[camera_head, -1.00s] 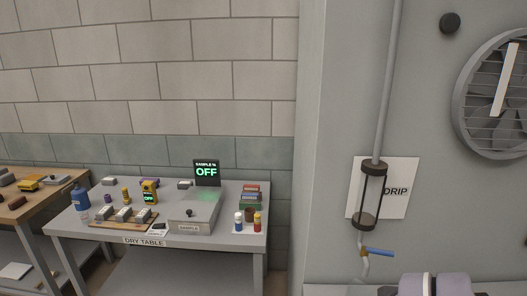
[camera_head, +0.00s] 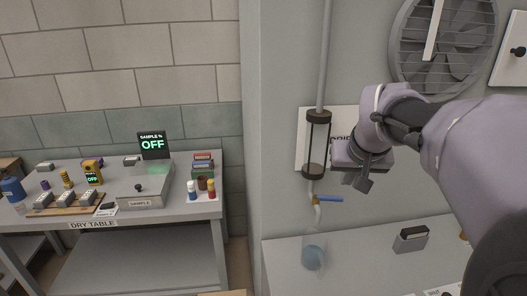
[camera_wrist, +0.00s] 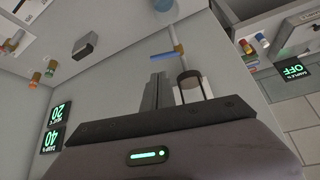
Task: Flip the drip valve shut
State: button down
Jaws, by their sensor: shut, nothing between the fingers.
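The drip valve has a blue handle (camera_head: 328,199) on a small orange body (camera_head: 313,199), under a glass drip cylinder (camera_head: 319,145) on the wall pipe. The handle sticks out sideways to the right, roughly level. In the wrist view, which looks upside down, the blue handle (camera_wrist: 165,53) lies beyond my fingertips and the cylinder (camera_wrist: 190,88) is just right of them. My gripper (camera_head: 364,184) is shut and empty, right of the handle and slightly higher, apart from it. In the wrist view my fingers (camera_wrist: 158,90) show together.
A clear beaker with bluish contents (camera_head: 313,257) stands on the bench (camera_head: 345,250) below the valve. A grey block with a dark top (camera_head: 410,240) stands to the right. The DRIP sign (camera_head: 304,125) is behind the cylinder. A dry table (camera_head: 150,222) with several items is at left.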

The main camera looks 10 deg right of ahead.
aim_at(336, 199)
jog(key=b+x, duration=0.4)
jog(key=x, duration=0.8)
jog(key=shift+w+f, duration=0.1)
jog(key=shift+f, duration=0.1)
jog(key=shift+w, duration=0.1)
jog(key=shift+w+d+p, duration=0.35)
jog(key=shift+w+p, duration=0.2)
jog(key=shift+w, duration=0.05)
jog(key=shift+s, duration=0.1)
